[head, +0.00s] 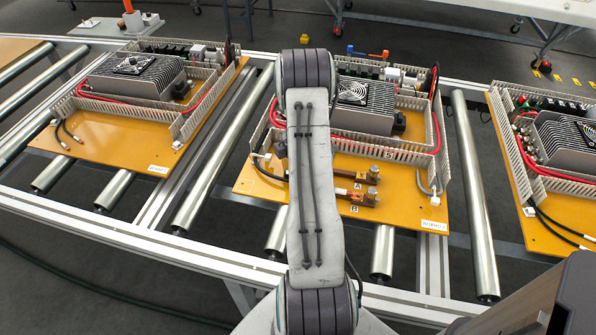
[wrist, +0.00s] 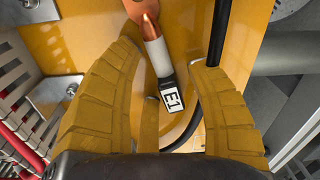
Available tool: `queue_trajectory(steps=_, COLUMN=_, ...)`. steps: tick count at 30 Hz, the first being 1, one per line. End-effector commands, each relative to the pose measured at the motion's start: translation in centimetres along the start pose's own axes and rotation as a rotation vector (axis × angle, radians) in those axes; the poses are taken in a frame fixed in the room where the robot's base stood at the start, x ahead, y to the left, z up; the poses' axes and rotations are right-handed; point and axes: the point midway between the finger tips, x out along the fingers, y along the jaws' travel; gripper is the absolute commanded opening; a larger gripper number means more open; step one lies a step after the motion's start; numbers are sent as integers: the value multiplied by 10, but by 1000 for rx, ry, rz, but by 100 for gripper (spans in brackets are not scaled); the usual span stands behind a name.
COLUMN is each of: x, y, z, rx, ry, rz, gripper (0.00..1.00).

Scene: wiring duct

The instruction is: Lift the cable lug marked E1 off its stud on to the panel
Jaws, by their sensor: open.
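The cable lug marked E1 (wrist: 155,40) shows in the wrist view, with a copper end at the top edge, a white sleeve and a black cable. Its white E1 tag (wrist: 173,97) lies between the fingers. My gripper (wrist: 162,60) is open, one yellow finger on each side of the lug, with visible gaps. The stud cannot be made out; the copper end runs out of the frame. The orange panel (wrist: 85,30) lies behind. In the head view the middle panel (head: 322,212) shows, but my arm hides the gripper and the lug cannot be told there.
Copper bars (head: 345,191) with tags A and B and a finned heatsink unit (head: 362,105) sit on the middle panel. Slotted duct walls (head: 395,152) and a red cable run around them. Similar panels stand left and right on the rollers. A metal plate (wrist: 52,92) lies left of the fingers.

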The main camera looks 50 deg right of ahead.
Motion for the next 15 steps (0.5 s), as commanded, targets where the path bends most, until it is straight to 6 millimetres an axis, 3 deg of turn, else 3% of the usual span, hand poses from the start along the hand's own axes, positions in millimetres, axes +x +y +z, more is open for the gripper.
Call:
queue_trajectory(steps=7, x=-18, y=1, z=0, rx=0, ry=0, rz=3, gripper=51)
queue_trajectory(steps=15, x=-64, y=1, z=0, rx=0, ry=0, rz=5, gripper=51)
